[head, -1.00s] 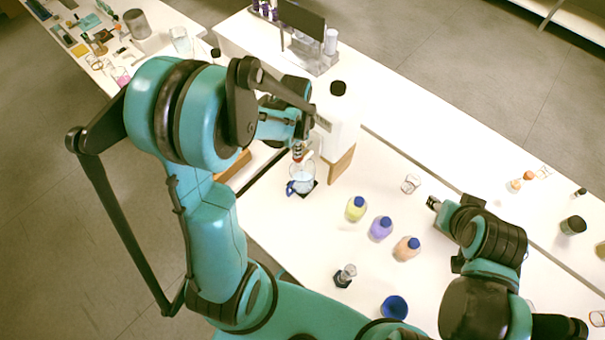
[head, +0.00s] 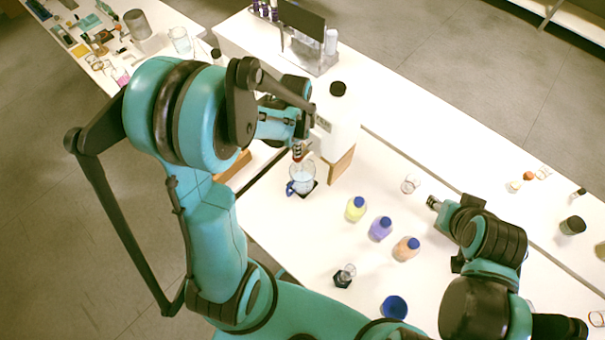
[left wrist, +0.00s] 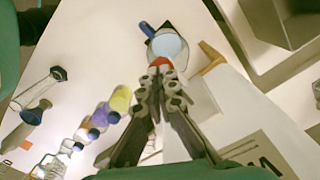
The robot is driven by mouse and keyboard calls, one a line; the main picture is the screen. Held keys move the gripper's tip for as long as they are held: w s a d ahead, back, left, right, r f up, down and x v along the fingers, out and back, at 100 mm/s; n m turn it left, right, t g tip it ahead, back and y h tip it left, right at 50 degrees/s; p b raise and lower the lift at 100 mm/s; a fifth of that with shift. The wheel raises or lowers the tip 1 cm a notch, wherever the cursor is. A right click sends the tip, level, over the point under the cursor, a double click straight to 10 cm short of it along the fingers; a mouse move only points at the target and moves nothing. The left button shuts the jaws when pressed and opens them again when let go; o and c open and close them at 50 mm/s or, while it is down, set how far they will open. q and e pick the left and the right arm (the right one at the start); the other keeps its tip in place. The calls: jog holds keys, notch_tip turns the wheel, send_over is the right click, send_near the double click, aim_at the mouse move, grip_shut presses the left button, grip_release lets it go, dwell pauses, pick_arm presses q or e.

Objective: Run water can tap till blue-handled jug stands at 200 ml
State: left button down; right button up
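The white water can (head: 338,120) with a black cap stands on the bench on a wooden block. The clear jug (head: 302,178) with a blue handle stands upright on a dark pad below its tap (head: 297,153). Pale bluish water shows in the jug, also in the left wrist view (left wrist: 168,46); its scale marks are too small to read. My left gripper (left wrist: 160,82) is at the red tap, just above the jug, with its fingers closed together on it. My right gripper (head: 432,202) is over the bench at right, away from the can; its fingers are too small to judge.
Yellow (head: 356,209), purple (head: 381,229) and orange (head: 406,248) bottles with blue caps stand in a row right of the jug.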

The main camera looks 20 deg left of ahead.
pick_arm(q)
jog(key=shift+r+p, duration=0.65)
jog(key=shift+r, duration=0.4)
dwell(7.0)
